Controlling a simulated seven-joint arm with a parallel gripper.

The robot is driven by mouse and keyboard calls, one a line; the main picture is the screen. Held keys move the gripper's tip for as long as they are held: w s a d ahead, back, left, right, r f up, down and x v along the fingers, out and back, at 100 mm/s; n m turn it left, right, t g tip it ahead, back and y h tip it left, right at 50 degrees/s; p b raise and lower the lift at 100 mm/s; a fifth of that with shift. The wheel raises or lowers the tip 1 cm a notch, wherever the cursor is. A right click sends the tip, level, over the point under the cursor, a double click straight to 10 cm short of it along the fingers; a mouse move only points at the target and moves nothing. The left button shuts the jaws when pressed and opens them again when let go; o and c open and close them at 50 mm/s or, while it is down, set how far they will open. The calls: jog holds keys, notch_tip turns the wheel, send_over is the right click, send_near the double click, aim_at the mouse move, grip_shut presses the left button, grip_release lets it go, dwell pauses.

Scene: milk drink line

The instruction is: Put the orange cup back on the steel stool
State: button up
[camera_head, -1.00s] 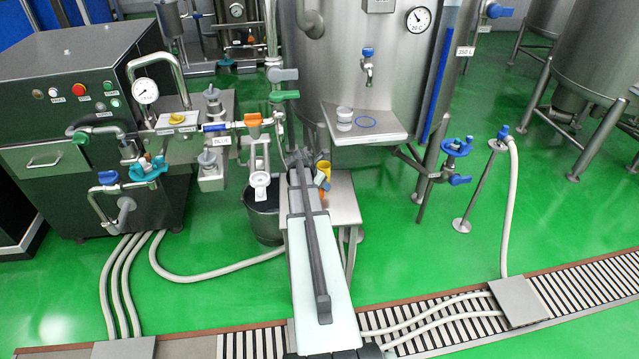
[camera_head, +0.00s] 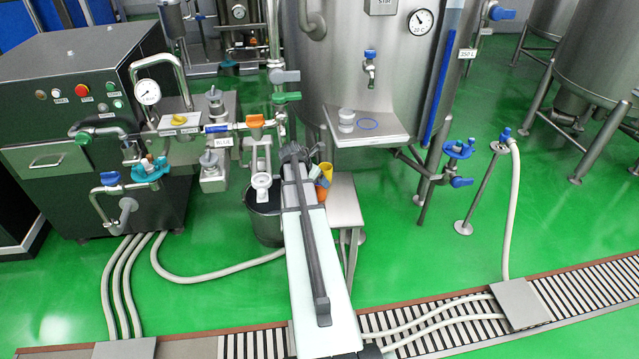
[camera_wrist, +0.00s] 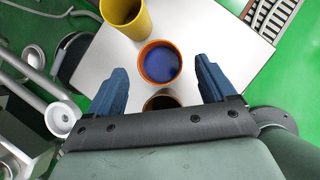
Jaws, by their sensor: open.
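My gripper (camera_wrist: 160,65) is open, its two blue fingers spread wide in the wrist view. An orange-rimmed cup (camera_wrist: 174,52) with a blue inside shows between and just beyond the fingertips, over the pale stool top. Whether it touches a finger I cannot tell. A second orange-brown rim (camera_wrist: 149,99) with a dark inside is partly hidden by my gripper's body. A taller yellow cup (camera_wrist: 125,16) stands beyond. In the head view the yellow cup (camera_head: 327,170), an orange cup (camera_head: 321,192) and the steel stool (camera_head: 345,205) are partly hidden behind my arm.
A dark bucket (camera_head: 262,222) stands on the floor left of the stool. The stool's right side is bare.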

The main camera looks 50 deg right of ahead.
jog(key=v, duration=0.6)
jog(key=s+a+f+m+g+y, duration=0.15)
jog(key=a+f+m, duration=0.25)
jog(key=a+f, duration=0.95)
jog(key=a+f+m+y, duration=0.3)
jog(key=a+f, duration=0.7)
jog(key=a, duration=0.6)
jog(key=s+a+f+m+g+y, duration=0.1)
jog(key=s+a+f+m, duration=0.4)
jog(key=s+a, duration=0.7)
jog(key=s+a+f+m+g+y, duration=0.1)
jog(key=s+a+f+m+g, duration=0.3)
jog(key=s+a, duration=0.9)
notch_tip(320, 180, down, 3)
jog(key=shift+f+m, duration=0.1)
jog(key=shift+m, duration=0.5)
